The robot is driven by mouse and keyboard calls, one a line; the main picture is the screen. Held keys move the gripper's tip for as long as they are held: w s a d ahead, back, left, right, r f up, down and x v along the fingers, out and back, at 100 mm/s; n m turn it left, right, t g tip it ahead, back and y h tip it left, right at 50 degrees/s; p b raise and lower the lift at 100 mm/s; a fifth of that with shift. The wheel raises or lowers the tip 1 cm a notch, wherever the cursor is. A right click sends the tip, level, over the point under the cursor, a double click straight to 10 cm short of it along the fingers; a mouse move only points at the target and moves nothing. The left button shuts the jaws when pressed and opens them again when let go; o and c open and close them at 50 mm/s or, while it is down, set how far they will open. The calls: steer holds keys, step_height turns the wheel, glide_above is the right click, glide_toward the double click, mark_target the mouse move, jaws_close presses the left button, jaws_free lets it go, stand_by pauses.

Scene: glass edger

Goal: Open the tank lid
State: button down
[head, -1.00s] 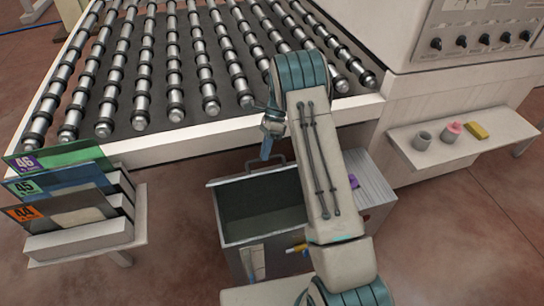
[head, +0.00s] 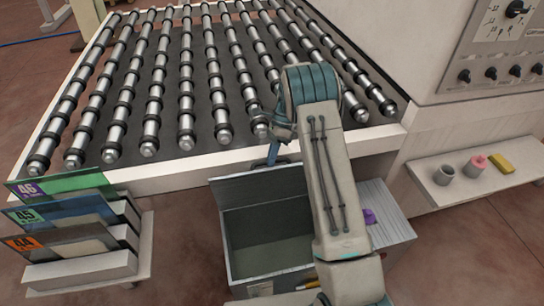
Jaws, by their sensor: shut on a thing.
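The grey metal tank (head: 232,262) stands below the front of the roller bed, its dark inside showing from above. Its lid (head: 245,192) is raised at the tank's far side, with its inner face turned towards me. My gripper (head: 272,154) is at the lid's upper edge, shut on the lid handle. The handle itself is mostly hidden by the fingers and the panel. My arm covers the right part of the tank and lid.
The roller bed (head: 160,182) runs close behind the lid. A rack with numbered glass sheets (head: 65,215) stands at left. At right, a shelf (head: 455,190) holds a grey cup (head: 443,175), a pink-topped item (head: 476,165) and a yellow block (head: 502,163). A purple item (head: 369,216) lies beside my arm.

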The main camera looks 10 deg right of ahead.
steer(key=shift+f, duration=0.4)
steer(key=c, duration=1.5)
jaws_free()
steer(key=shift+w, duration=0.15)
steer(key=shift+o, duration=0.2)
steer(key=shift+r, duration=0.1)
steer(key=b+v, duration=0.1)
steer(key=v, duration=1.3)
